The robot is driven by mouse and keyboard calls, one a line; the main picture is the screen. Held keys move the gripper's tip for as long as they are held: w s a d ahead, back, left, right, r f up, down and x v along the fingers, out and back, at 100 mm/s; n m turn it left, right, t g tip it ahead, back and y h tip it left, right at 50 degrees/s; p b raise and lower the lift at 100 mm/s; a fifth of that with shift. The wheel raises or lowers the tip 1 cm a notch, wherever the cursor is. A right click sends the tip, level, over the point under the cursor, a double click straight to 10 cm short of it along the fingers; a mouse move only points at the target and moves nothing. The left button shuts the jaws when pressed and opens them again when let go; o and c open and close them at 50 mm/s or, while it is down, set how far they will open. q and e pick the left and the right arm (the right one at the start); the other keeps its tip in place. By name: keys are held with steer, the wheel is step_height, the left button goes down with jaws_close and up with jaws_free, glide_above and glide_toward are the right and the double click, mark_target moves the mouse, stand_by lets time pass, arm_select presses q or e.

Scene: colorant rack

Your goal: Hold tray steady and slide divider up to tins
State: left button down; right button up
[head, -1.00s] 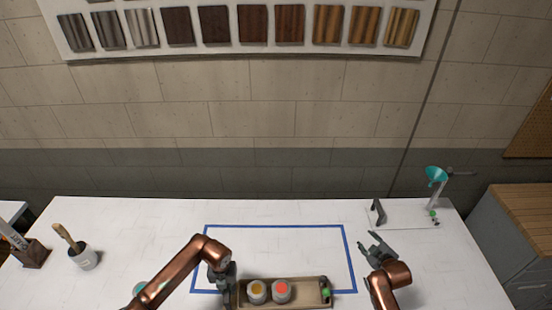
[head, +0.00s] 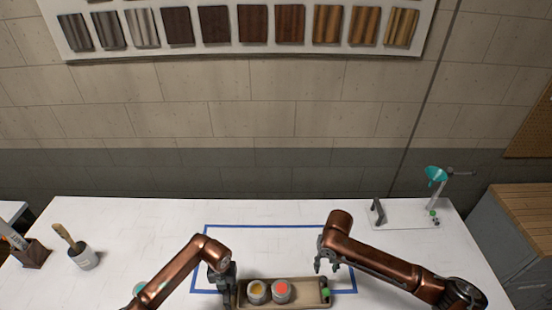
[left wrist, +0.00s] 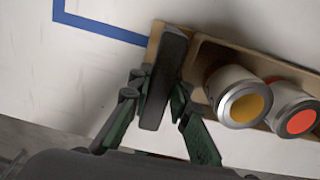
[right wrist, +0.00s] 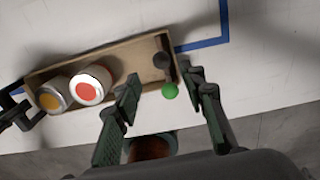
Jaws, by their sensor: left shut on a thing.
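The tray (head: 305,293) is a long tan box lying near the table's front edge. Two tins stand side by side in it, one with an ochre top (head: 256,292) and one with a red top (head: 281,291). The dark divider with a green knob (right wrist: 169,91) is at the tray's right end, apart from the tins. My left gripper (head: 228,284) is shut on the dark handle (left wrist: 165,80) at the tray's left end. My right gripper (head: 327,268) is open above the tray's right end. In the right wrist view its fingers stand apart on either side of the green knob.
Blue tape (head: 280,227) marks a rectangle on the white table, clear behind the tray. A stand with a teal funnel (head: 436,174) is at the back right.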

mark_target(323, 278)
steer(key=shift+s+d+f, duration=0.1)
steer(key=shift+f, duration=4.95)
steer(key=shift+c, duration=0.5)
jaws_close()
steer(key=shift+a, duration=0.25)
